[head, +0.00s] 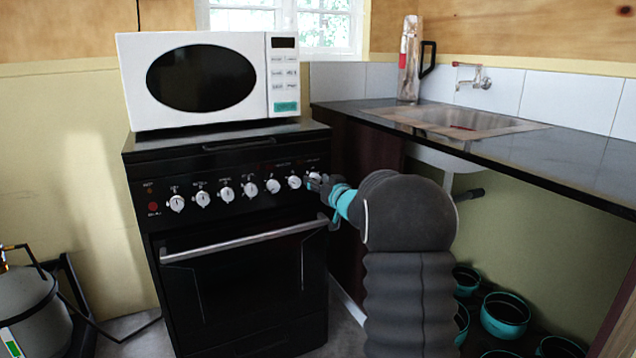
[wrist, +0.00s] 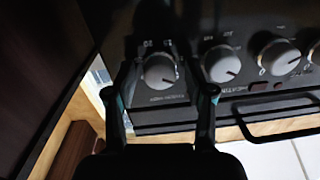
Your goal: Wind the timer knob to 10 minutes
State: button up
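The black stove (head: 240,285) has a row of white knobs on its front panel. The knob at the right end (head: 315,176), which looks to be the timer knob, is partly hidden by my gripper (head: 321,185). In the wrist view this knob (wrist: 159,71) is grey-white and round with a ridge, and markings run along the panel around it. My gripper (wrist: 161,95) is open, one finger on each side of the knob. A gap shows between each finger and the knob, so neither appears to touch it. The dial numbers are too blurred to read.
The neighbouring knob (wrist: 221,64) is close beside my right finger in the wrist view. A white microwave (head: 200,82) stands on the stove. The oven handle (head: 245,240) runs below the panel. A dark counter (head: 590,165) with a sink is to the right; teal pots (head: 505,313) sit underneath.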

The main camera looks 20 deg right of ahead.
jog(key=shift+s, duration=0.1)
jog(key=s, duration=1.1)
jog(key=shift+s+d, duration=0.4)
jog(key=shift+d, duration=0.05)
jog(key=shift+h, duration=0.3)
jog(key=w, duration=0.7)
jog(key=w+a, duration=0.1)
jog(key=w, duration=0.3)
jog(key=shift+w, duration=0.35)
grip_shut()
